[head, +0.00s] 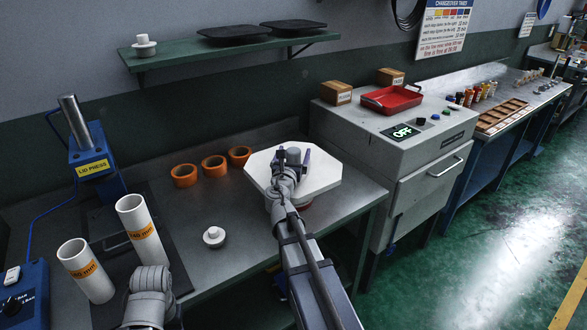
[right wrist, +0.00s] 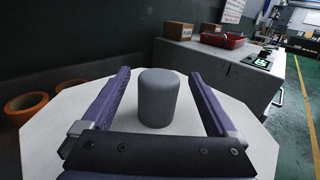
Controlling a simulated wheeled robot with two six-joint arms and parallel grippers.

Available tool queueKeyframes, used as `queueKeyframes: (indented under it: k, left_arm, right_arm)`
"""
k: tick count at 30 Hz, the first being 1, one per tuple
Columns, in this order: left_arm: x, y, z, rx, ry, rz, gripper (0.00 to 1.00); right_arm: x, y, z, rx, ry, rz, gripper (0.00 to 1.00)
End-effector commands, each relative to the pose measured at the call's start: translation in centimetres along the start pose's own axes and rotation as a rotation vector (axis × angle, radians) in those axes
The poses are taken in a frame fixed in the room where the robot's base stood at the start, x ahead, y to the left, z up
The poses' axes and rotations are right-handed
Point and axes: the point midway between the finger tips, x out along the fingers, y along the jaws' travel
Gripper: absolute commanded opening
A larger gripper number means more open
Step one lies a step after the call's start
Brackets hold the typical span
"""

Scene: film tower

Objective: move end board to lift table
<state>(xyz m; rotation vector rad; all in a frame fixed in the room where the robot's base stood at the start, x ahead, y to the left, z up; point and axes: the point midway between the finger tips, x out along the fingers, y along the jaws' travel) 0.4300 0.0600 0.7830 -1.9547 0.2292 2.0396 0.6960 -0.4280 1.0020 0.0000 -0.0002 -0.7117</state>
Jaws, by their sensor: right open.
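The end board, a white eight-sided plate (head: 325,175), lies level near the right end of the grey bench; it also fills the lower right wrist view (right wrist: 258,150). A grey round knob (right wrist: 158,98) stands up from its middle. My right gripper (head: 293,157) is over the board, open, with its purple fingers on either side of the knob and a visible gap to each. What carries the board is mostly hidden; a reddish edge shows beneath it. I cannot pick out the lift table for sure. My left gripper is not in view; only part of my left arm shows.
Several orange rings (head: 213,165) sit left of the board. A white knobbed cap (head: 214,237) and two white tubes (head: 139,230) stand on the bench (head: 220,200). A blue lid press (head: 90,155) is at left. A grey cabinet (head: 400,150) with a red tray (head: 391,98) stands at right.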

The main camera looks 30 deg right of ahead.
Motion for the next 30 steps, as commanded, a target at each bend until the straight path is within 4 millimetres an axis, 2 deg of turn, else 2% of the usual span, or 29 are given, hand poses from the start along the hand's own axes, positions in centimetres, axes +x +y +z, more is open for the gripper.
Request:
queueKeyframes:
  k: [1,6,14,30]
  left_arm:
    - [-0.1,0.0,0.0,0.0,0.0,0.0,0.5]
    - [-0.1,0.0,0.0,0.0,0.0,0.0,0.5]
    - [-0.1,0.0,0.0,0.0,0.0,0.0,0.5]
    - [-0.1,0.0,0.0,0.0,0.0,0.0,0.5]
  right_arm:
    - [1.1,0.2,0.1,0.0,0.0,-0.001,0.94]
    - [3.4,0.2,0.1,0.0,0.0,-0.001,0.94]
    - [3.5,0.1,0.1,0.0,0.0,0.0,0.93]
    - [3.5,0.1,0.1,0.0,0.0,0.0,0.32]
